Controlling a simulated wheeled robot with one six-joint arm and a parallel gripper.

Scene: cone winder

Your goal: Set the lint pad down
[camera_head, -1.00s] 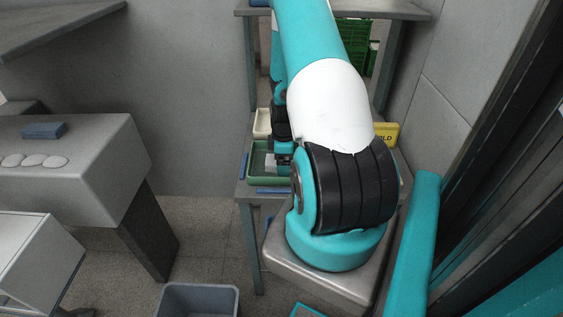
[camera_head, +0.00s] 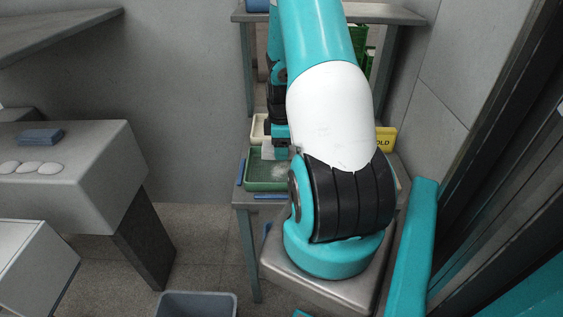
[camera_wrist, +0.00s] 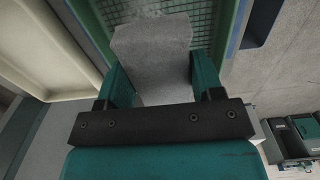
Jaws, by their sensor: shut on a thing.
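The lint pad, a pale grey flat piece, is between my gripper's (camera_wrist: 157,64) two teal fingers in the wrist view (camera_wrist: 152,48). My gripper is shut on it. In the head view my gripper (camera_head: 281,150) is over the back of the green tray (camera_head: 266,186), and a bit of the pad (camera_head: 268,152) shows at its left. The tray has a mesh floor with a patch of whitish lint on it. The tray also shows beyond the pad in the wrist view (camera_wrist: 230,22). I cannot tell whether the pad touches the tray.
A cream tray (camera_head: 257,130) stands behind the green one; it is at left in the wrist view (camera_wrist: 40,50). Blue strips (camera_head: 268,196) lie along the table edge. A yellow sign (camera_head: 385,138) stands at right. A grey bin (camera_head: 197,303) is on the floor.

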